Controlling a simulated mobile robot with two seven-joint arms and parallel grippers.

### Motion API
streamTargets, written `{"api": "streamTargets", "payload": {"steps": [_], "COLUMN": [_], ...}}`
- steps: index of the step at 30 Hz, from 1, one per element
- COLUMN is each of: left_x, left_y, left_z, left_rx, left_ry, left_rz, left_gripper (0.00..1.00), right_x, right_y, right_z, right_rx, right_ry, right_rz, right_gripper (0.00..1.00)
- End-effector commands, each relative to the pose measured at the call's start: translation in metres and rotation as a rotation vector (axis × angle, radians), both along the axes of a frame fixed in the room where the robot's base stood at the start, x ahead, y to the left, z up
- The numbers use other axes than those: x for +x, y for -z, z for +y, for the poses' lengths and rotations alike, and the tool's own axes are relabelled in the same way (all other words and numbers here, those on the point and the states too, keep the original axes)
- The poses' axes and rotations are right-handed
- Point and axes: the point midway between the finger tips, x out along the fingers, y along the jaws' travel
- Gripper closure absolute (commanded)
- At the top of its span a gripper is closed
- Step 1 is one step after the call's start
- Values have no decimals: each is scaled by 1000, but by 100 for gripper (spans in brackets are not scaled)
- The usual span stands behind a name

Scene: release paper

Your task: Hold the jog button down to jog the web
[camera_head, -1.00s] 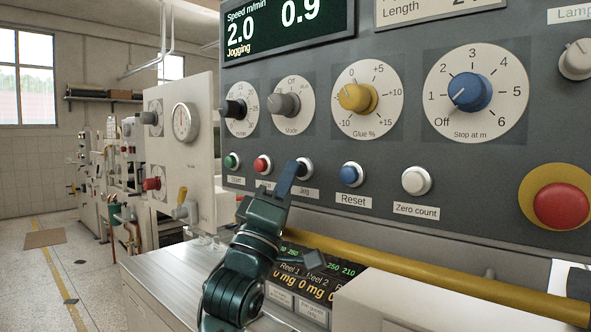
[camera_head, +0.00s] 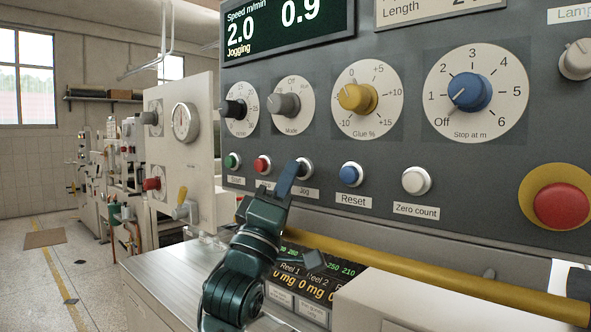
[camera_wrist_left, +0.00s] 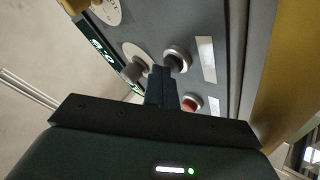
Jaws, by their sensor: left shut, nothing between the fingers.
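The jog button (camera_head: 305,167) is a dark button in a silver ring on the grey control panel (camera_head: 330,140), above a "Jog" label (camera_head: 305,192). My left gripper (camera_head: 290,174) is shut and empty, with its fingertips at the button and covering part of it. In the left wrist view the shut fingers (camera_wrist_left: 161,86) reach to the edge of the dark button (camera_wrist_left: 176,60); the exact contact is partly hidden. The display (camera_head: 285,28) reads "Speed m/min 2.0", "Jogging" and 0.9. My right gripper is not in view.
A red button (camera_head: 262,165) and green button (camera_head: 232,160) sit left of the jog button. A blue Reset button (camera_head: 350,174) and white Zero count button (camera_head: 416,181) sit right. A large red button (camera_head: 561,205) is far right. A yellow bar (camera_head: 400,279) runs below.

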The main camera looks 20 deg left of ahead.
Motion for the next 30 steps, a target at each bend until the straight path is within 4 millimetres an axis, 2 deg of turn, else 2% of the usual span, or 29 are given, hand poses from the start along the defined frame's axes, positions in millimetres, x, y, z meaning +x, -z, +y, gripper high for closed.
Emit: {"api": "streamTargets", "payload": {"steps": [1,30], "left_x": [3,4], "left_y": [4,4], "left_z": [-1,-1], "left_rx": [0,0], "left_ry": [2,2], "left_rz": [15,15], "left_gripper": [100,100], "right_x": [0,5], "right_y": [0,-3], "right_z": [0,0], "right_rx": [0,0], "right_ry": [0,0], "right_rz": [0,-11], "right_gripper": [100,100]}}
